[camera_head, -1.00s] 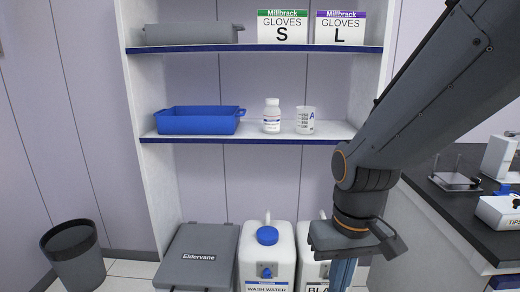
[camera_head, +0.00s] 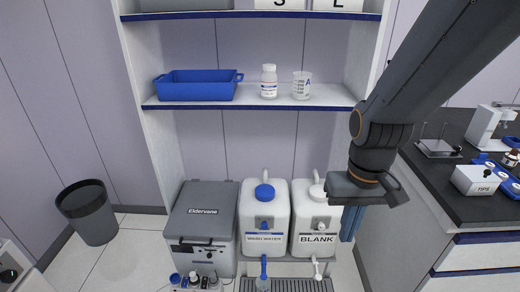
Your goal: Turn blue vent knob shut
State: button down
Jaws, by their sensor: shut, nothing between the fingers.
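A white carboy labelled WASH WATER (camera_head: 249,212) stands on a stand below the shelves. It has a blue cap (camera_head: 264,192) on top, a blue knob (camera_head: 264,223) on its front, and a blue tap (camera_head: 264,268) below. I cannot tell from this view which blue part is the vent knob or how far it is turned. My gripper (camera_head: 347,238) points down with its blue fingers shut and empty. It appears to the right of the carboys, apart from the blue parts, and overlaps the right edge of the BLANK carboy in the picture.
The white BLANK carboy (camera_head: 303,220) stands right of WASH WATER. A grey Eldervane box (camera_head: 205,210) is on the left, with small bottles (camera_head: 195,280) before it. A dark grate (camera_head: 300,285) lies under the taps. A shelf (camera_head: 200,105) hangs above; a counter (camera_head: 475,210) is on the right.

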aim_at(264, 226)
jog(key=u, duration=0.5)
jog(key=k, duration=1.1)
jog(key=z, duration=0.5)
